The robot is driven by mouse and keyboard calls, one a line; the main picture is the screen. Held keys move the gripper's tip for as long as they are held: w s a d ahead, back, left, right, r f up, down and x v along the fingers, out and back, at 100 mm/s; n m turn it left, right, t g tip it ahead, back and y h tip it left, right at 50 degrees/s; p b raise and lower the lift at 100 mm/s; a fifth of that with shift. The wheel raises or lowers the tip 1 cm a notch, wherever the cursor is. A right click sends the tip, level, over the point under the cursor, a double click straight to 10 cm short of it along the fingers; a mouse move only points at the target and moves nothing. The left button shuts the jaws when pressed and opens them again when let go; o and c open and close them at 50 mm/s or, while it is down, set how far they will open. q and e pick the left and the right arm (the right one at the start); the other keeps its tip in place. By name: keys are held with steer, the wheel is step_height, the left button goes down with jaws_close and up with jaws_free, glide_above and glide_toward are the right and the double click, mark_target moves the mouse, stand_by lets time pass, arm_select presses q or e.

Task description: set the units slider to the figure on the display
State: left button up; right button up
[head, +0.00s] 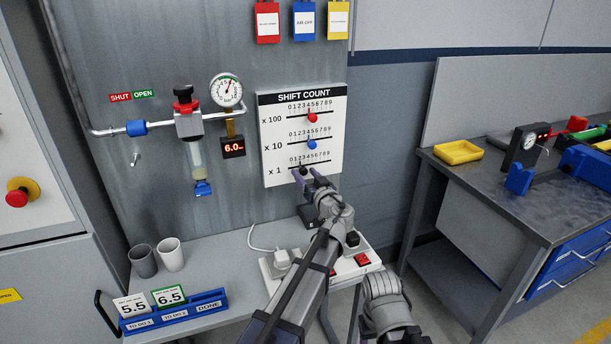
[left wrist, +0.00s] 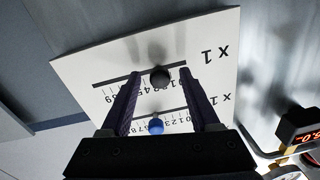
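The white SHIFT COUNT board (head: 267,140) hangs on the grey wall panel with three horizontal sliders. The x 1 slider at the bottom has a black knob (head: 303,171), roughly under the 3 of its scale; the exact digit is hard to read. My left gripper (head: 306,174) is at this knob. In the left wrist view, the open fingers stand on either side of the black knob (left wrist: 160,78), with gaps visible. A small display (head: 233,147) below the round gauge shows a red figure that looks like 6.0.
A red knob (head: 312,118) and a blue knob (head: 312,145) sit on the sliders above. A pipe with a valve (head: 188,122) is to the left. Cups, a blue card tray (head: 175,312) and a power strip (head: 348,265) stand on the bench below.

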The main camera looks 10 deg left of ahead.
arm_select(q)
steer(key=v, duration=0.7)
steer(key=shift+s+d, duration=0.2)
steer(key=shift+s, duration=0.15)
